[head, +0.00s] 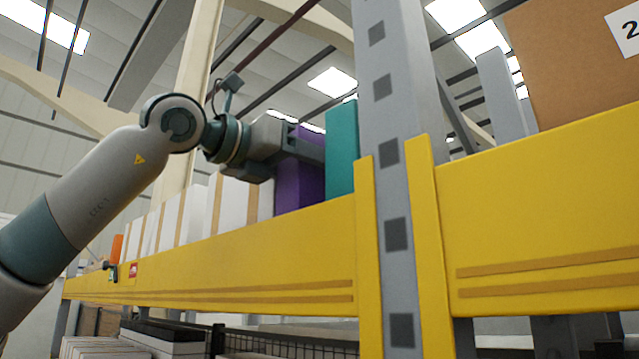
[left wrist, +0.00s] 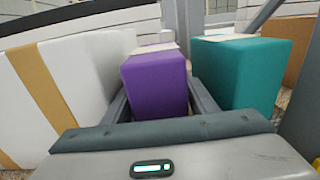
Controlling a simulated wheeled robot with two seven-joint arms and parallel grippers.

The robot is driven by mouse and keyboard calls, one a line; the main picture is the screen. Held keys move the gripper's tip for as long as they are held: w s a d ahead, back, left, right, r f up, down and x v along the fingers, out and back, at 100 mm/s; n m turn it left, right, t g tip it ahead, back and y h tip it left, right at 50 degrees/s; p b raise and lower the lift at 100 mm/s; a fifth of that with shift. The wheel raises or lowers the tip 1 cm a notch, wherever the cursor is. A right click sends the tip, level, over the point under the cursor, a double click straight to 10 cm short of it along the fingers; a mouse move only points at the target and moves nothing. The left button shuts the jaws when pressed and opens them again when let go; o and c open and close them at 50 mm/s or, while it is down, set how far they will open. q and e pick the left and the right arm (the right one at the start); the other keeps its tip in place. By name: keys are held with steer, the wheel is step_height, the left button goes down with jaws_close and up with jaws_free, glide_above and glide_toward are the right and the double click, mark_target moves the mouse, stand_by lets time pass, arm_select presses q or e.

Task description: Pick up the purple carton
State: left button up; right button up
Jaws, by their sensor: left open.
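The purple carton (head: 300,180) stands upright on the shelf behind the yellow beam, between white cartons and a teal carton. In the left wrist view the purple carton (left wrist: 156,84) sits between the two fingers of my left gripper (left wrist: 155,97). One finger is on each side of it and the jaws are open. In the head view my left gripper (head: 300,142) reaches over the shelf beam at the carton, hiding part of it. I cannot tell whether either finger touches the carton. My right gripper is in neither view.
The teal carton (head: 341,150) stands close on the right, also in the left wrist view (left wrist: 243,72). White cartons with tan bands (head: 232,203) line the left. A grey rack upright (head: 393,90) and the yellow beam (head: 230,265) bound the shelf front.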

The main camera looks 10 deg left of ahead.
arm_select(q)
steer(key=shift+c, duration=0.3)
steer(key=c, duration=1)
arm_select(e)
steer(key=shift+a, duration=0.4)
arm_select(q)
steer(key=shift+r, duration=0.2)
